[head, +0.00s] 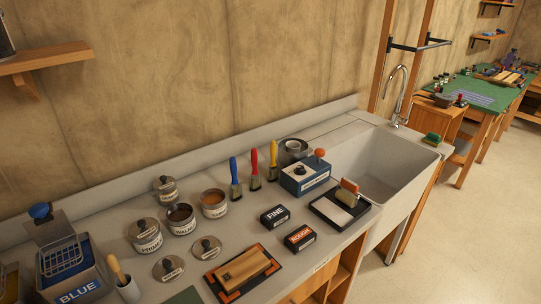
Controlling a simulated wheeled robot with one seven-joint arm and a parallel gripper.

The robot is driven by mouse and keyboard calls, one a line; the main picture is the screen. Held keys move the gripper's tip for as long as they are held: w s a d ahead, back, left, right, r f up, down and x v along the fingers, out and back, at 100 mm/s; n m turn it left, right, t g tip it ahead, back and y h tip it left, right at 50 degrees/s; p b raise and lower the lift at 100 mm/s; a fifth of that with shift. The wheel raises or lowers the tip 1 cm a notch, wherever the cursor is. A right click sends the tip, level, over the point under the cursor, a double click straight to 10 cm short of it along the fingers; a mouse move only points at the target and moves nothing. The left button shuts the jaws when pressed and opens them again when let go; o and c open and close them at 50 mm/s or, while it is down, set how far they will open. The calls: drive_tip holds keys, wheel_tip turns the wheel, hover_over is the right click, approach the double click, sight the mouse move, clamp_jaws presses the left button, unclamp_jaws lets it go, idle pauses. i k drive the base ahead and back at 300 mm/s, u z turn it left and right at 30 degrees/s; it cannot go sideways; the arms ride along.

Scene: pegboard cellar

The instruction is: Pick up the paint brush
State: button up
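My gripper is not in view.
Several cans, including an open brown one (214,203), and loose lids (169,268) crowd the counter's left middle. Blocks labelled FINE (275,216) and ROUGH (300,238), a blue box (305,178) and a wood piece (243,269) stand nearby. The sink (385,165) is at right.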

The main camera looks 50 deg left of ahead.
sight(255, 176)
drive_tip(key=u, duration=0.7)
drive_tip(key=i, duration=0.95)
drive_tip(key=u, duration=1.5)
drive_tip(key=i, duration=0.3)
drive_tip(key=u, duration=0.25)
